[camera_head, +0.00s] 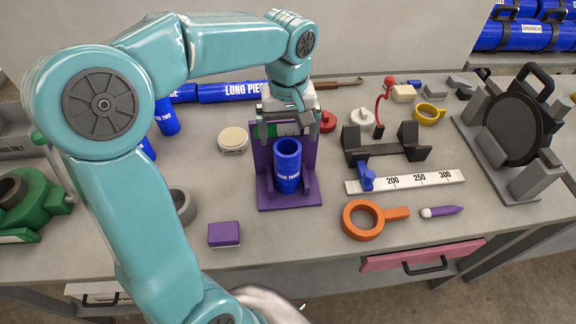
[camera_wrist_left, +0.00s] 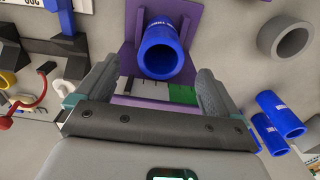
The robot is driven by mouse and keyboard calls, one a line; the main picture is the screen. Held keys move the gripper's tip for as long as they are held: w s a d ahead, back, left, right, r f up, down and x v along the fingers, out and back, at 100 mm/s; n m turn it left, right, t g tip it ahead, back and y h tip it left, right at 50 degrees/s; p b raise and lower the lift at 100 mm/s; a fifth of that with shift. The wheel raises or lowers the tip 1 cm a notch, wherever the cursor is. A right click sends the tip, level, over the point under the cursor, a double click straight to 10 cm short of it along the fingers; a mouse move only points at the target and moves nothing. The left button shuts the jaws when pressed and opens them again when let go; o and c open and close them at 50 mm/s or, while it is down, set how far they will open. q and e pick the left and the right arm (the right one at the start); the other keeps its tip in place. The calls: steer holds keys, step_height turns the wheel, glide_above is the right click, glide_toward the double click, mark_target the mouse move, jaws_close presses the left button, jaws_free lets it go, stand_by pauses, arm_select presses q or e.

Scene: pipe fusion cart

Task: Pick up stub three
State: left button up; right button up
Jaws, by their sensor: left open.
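The blue pipe stub (camera_head: 287,172) stands upright in a purple stand (camera_head: 312,188) near the middle of the bench; its small white label is hard to read. In the left wrist view the stub (camera_wrist_left: 163,52) shows its open end, and the purple stand (camera_wrist_left: 190,18) is behind it. My left gripper (camera_head: 290,128) is open and empty, above and behind the stub in the head view. In the left wrist view the left gripper's fingers (camera_wrist_left: 155,82) are spread wide, with the stub's open end seen beyond and between them, apart from both. My right gripper is not in view.
A grey ring (camera_head: 183,206) and purple block (camera_head: 224,234) lie left of the stand. A black cradle (camera_head: 385,152), white ruler (camera_head: 420,182) and orange ring tool (camera_head: 362,220) lie right.

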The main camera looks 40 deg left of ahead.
mark_target(287, 147)
arm_select(q)
steer(key=shift+w+a+f, duration=0.1)
steer(key=shift+a+f, duration=0.05)
steer(key=shift+f, duration=0.35)
steer(key=shift+w+a+f, duration=0.1)
steer(key=shift+f, duration=0.75)
steer(key=f, duration=0.1)
steer(key=f+p, duration=0.1)
steer(key=f, duration=0.1)
steer(key=shift+s+d+f, duration=0.1)
steer(key=shift+s+f, duration=0.2)
steer(key=shift+s, duration=0.05)
steer(key=shift+w+f, duration=0.25)
steer(key=shift+f, duration=0.2)
steer(key=shift+r, duration=0.1)
steer(key=shift+c, duration=0.9)
steer(key=shift+s, duration=0.15)
steer(key=c, duration=1.4)
